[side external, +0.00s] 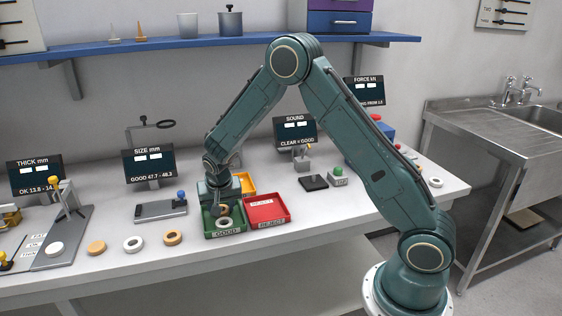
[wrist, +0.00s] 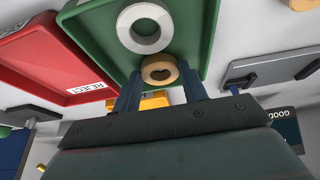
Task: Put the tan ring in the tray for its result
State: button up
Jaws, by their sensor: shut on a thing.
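My gripper (side external: 221,207) is low over the green tray marked GOOD (side external: 209,234). In the wrist view, my gripper (wrist: 160,74) is shut on the tan ring (wrist: 159,61), with one finger on each side of it. The ring is within the outline of the green tray (wrist: 95,28); I cannot tell whether it touches the floor. A white ring (wrist: 124,28) lies in the same tray, beside the tan ring. The red tray marked REJECT (side external: 279,221) adjoins the green tray, and a yellow tray (side external: 247,181) is behind, partly hidden.
Several loose rings lie on the bench left of the trays, including a tan one (side external: 96,247) and a white one (side external: 133,243). A size gauge (side external: 150,211) stands left of the green tray. A dark pad (side external: 313,183) lies right of the trays.

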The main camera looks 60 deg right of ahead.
jog(key=shift+f, duration=0.15)
jog(key=o, duration=1)
jog(key=shift+v, duration=6.2)
jog(key=shift+w, duration=0.1)
